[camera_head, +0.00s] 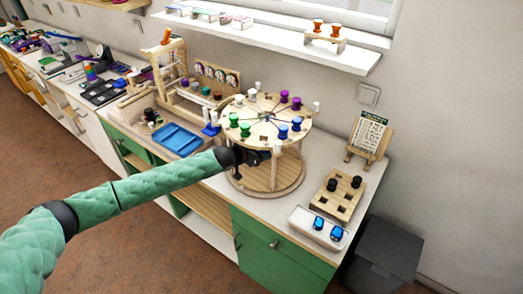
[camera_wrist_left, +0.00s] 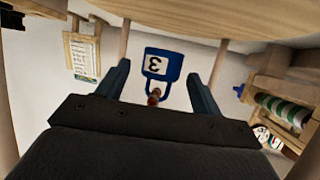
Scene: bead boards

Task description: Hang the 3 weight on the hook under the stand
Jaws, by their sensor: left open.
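The round wooden stand (camera_head: 268,178) has a top disc on posts above a round base. My left gripper (camera_head: 264,157) reaches between its posts, under the top disc. The left wrist view is upside down and shows the open fingers (camera_wrist_left: 160,92) on either side of the blue 3 weight (camera_wrist_left: 163,61), apart from it. The weight's handle loop points toward a small reddish-brown hook end (camera_wrist_left: 154,97) and meets or overlaps it in the picture. I cannot tell for certain whether the loop sits on the hook. The weight is hidden in the head view. My right gripper is not in view.
Coloured spools stand on the top disc, such as a green one (camera_head: 245,130). A blue tray (camera_head: 176,139) lies to the left. A pegboard (camera_head: 338,195), a white tray (camera_head: 318,228) and a card on an easel (camera_head: 368,134) are at the right.

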